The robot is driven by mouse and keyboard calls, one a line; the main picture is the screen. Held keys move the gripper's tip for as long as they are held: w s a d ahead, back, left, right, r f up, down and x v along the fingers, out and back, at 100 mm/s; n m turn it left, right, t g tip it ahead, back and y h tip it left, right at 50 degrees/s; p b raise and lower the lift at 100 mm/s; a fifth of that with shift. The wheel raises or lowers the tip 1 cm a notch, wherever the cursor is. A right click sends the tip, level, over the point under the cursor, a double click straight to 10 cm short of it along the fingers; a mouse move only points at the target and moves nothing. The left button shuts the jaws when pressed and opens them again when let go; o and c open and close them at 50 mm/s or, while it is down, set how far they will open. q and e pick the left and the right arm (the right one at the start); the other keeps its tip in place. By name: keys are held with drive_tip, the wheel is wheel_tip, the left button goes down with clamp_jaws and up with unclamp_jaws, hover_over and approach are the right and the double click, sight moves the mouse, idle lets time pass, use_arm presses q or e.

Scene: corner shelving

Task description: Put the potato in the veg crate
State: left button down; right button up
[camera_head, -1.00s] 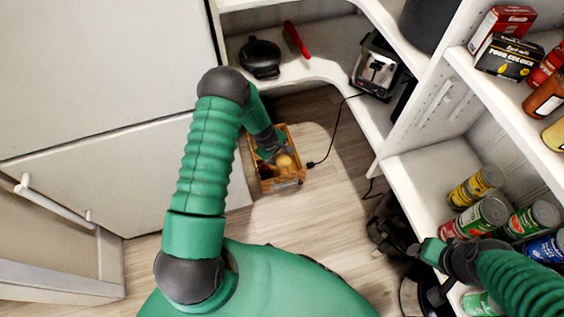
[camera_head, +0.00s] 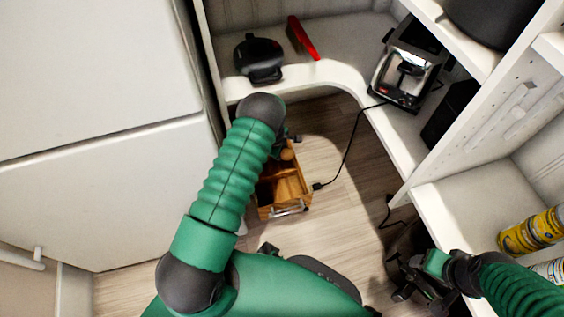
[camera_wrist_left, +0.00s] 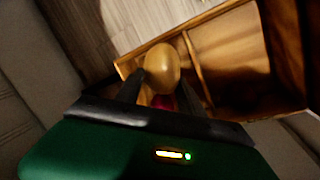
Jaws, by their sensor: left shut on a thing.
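The potato (camera_wrist_left: 162,68) is yellow-brown and sits between the two dark fingers of my left gripper (camera_wrist_left: 160,90), which is shut on it. In the head view the potato (camera_head: 287,154) shows beside the gripper, at the far end of the wooden crate (camera_head: 293,196). The crate stands on the floor. In the wrist view the crate (camera_wrist_left: 218,24) has divided compartments, and the potato overlaps its left end. I cannot tell its height above the crate. A red item is partly hidden below the potato. My right gripper (camera_head: 415,278) is at lower right; its jaw opening is unclear.
A low corner shelf (camera_head: 340,75) holds a black appliance (camera_head: 259,58), a red-handled item (camera_head: 302,38) and a toaster (camera_head: 405,75). A black cord (camera_head: 350,150) runs down to the floor near the crate.

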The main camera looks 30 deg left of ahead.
use_arm(q)
drive_tip(key=f+b, duration=0.1)
drive_tip(key=f, duration=0.1)
drive_tip(key=f+b, duration=0.1)
drive_tip(key=f, duration=0.2)
drive_tip(key=f+b, duration=0.1)
drive_tip(key=f, duration=0.2)
drive_tip(key=shift+a+b, duration=0.3)
drive_tip(key=shift+b, duration=0.1)
drive_tip(key=shift+d+r, duration=0.1)
drive_tip(key=shift+r, duration=0.25)
drive_tip(key=shift+f, duration=0.35)
drive_tip(key=shift+f+b, duration=0.35)
drive_tip(key=c, duration=0.7)
unclamp_jaws()
drive_tip(key=shift+s, duration=0.1)
use_arm(e)
drive_tip(key=x, duration=0.2)
drive_tip(key=s+x, duration=0.1)
drive_tip(key=x, duration=0.2)
drive_tip(key=shift+f, duration=0.45)
